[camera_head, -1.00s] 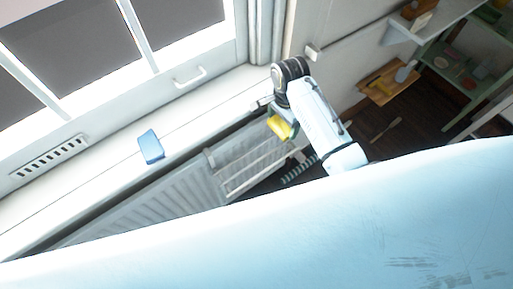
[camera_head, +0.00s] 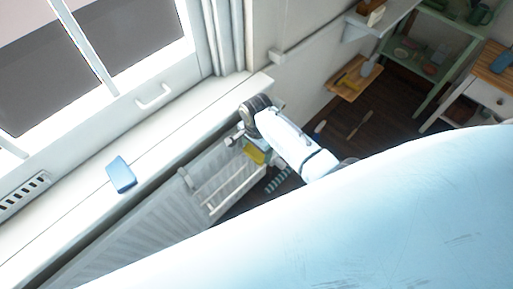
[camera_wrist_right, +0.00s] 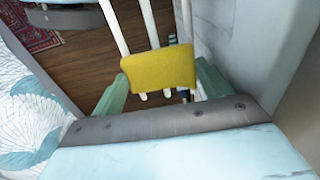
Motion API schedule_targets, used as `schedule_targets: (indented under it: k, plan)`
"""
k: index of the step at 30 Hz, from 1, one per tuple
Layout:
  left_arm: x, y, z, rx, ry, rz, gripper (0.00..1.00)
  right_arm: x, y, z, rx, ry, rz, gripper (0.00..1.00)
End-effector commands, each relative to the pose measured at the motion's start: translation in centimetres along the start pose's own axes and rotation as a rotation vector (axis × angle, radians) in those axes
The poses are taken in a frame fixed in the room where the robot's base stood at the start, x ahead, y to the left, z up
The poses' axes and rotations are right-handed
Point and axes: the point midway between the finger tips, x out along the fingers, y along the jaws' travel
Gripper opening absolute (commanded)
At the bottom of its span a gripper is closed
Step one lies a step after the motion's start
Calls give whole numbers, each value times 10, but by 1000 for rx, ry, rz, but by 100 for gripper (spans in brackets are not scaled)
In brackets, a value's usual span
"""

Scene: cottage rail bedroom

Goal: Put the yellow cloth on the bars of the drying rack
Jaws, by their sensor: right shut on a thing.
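The yellow cloth (camera_head: 255,153) is at the end of my right arm in the head view. In the right wrist view the cloth (camera_wrist_right: 158,68) is a flat yellow piece spanning the space between the two green fingers of my right gripper (camera_wrist_right: 160,76), which is shut on it. The drying rack (camera_head: 226,187) has pale bars at the radiator under the window, just below and left of the cloth. In the wrist view its white bars (camera_wrist_right: 143,25) run behind the cloth. I cannot tell whether the cloth touches them. My left gripper is not in view.
The white radiator (camera_head: 150,222) runs below the windowsill, where a blue box-like thing (camera_head: 121,174) lies. A large pale blue surface fills the head view's lower part. A wooden wall shelf (camera_head: 355,80) and green shelves (camera_head: 430,60) stand at upper right.

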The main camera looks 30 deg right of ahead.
Motion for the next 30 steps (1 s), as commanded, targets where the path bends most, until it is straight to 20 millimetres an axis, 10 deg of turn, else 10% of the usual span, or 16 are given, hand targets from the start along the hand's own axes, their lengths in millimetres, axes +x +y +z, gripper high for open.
schedule_targets:
  k: [4, 6, 17, 30]
  plan:
    - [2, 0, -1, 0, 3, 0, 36, 4, 0, 0, 0, 0, 2, 56]
    - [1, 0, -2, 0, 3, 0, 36, 4, 0, 0, 0, 0, 1, 85]
    - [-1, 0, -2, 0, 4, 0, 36, -1, 0, 0, 0, 1, -1, 86]
    - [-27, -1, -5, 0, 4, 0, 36, -87, -1, 0, 0, 0, -3, 86]
